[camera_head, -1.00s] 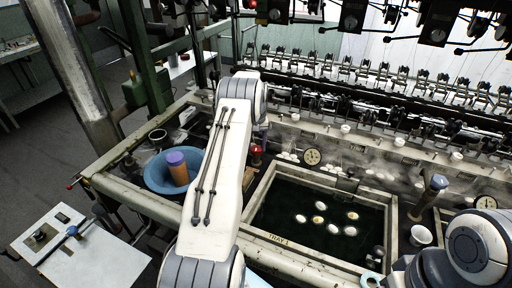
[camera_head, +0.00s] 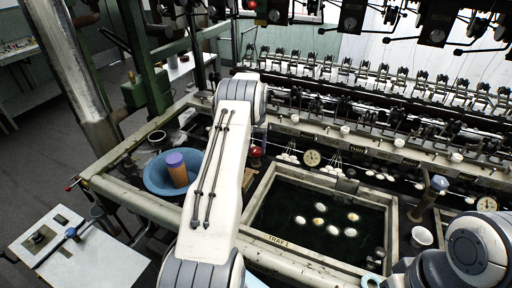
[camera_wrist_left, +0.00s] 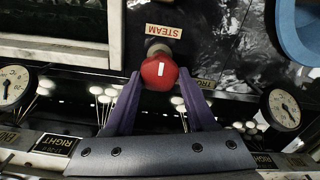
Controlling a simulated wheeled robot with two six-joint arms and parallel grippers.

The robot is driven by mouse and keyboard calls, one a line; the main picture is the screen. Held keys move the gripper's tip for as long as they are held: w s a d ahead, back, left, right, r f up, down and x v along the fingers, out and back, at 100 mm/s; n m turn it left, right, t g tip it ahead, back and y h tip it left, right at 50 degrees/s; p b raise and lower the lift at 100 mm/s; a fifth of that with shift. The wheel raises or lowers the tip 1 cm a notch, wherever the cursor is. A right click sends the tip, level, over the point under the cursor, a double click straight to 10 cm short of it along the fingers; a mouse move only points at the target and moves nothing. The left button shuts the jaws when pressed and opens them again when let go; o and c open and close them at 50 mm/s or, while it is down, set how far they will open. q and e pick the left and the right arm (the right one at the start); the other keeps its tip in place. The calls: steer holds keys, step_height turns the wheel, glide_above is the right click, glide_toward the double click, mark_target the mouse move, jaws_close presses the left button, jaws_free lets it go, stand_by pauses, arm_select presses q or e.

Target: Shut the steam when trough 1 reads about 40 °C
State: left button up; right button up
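The red steam valve knob (camera_wrist_left: 160,72), with a white mark on its face, shows near a STEAM label (camera_wrist_left: 163,31); it also shows in the head view (camera_head: 256,152) beside my left arm. My left gripper (camera_wrist_left: 160,75) has its two purple fingers closed against either side of the knob; in the head view my arm hides it. A round thermometer dial in °C (camera_wrist_left: 15,87) is at the wrist view's left and another dial (camera_wrist_left: 283,108) at its right. A dial (camera_head: 312,157) also shows behind the tray in the head view. The needle readings are too small to tell. My right gripper is out of view.
A dark basin labelled TRAY 1 (camera_head: 262,240) holds several pale cocoons. A blue bowl (camera_head: 153,183) with a brown, purple-topped cylinder (camera_head: 177,168) stands left of my arm. A white cup (camera_head: 421,236) sits at the right. Reeling machinery runs across the back.

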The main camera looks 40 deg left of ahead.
mark_target(256, 148)
arm_select(q)
steer(key=o, duration=0.4)
steer(key=shift+c, duration=0.2)
steer(key=shift+r, duration=0.1)
steer(key=shift+w+r, duration=0.1)
steer(key=shift+r, duration=0.3)
step_height(256, 148, up, 10)
steer(key=b, duration=0.2)
steer(key=shift+f, duration=0.2)
